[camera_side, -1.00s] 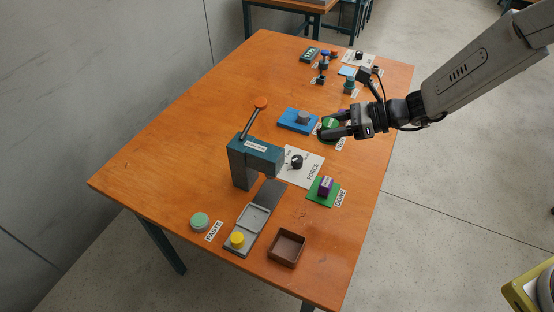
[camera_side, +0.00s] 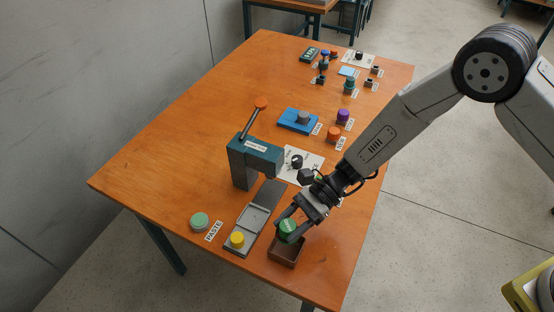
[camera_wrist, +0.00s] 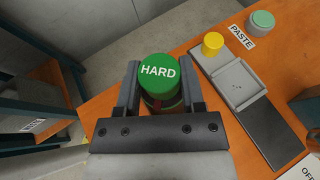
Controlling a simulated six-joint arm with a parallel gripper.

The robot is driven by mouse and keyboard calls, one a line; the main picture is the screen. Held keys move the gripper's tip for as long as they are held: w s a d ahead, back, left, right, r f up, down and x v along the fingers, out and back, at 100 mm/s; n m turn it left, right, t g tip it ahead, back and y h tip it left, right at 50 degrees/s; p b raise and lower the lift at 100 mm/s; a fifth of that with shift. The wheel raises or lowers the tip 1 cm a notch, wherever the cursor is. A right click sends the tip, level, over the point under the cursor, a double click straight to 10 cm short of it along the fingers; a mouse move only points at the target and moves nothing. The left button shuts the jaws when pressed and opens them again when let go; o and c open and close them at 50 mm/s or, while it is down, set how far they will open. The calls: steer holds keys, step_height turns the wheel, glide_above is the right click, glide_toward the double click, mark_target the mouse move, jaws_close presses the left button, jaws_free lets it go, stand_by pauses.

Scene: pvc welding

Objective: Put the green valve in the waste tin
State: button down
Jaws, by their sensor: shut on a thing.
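The green valve (camera_side: 288,227) has a round green top, marked HARD in the wrist view (camera_wrist: 159,73). My gripper (camera_side: 287,233) is shut on it, with one finger on each side. The brown, open, square waste tin (camera_side: 281,263) stands near the table's front edge. In the side view the valve appears over the tin's back part. I cannot tell how high above the tin it is. My fingers and the valve hide part of the tin, and I cannot make it out in the wrist view.
A pale green PASTE button (camera_side: 199,221) is farther left. The table's right edge is close.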

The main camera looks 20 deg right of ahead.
steer(key=shift+f, duration=0.2)
glide_above(288, 249)
steer(key=shift+f, duration=2.4)
steer(key=shift+c, duration=0.6)
jaws_free()
steer(key=shift+r, duration=0.15)
steer(key=shift+r, duration=3.4)
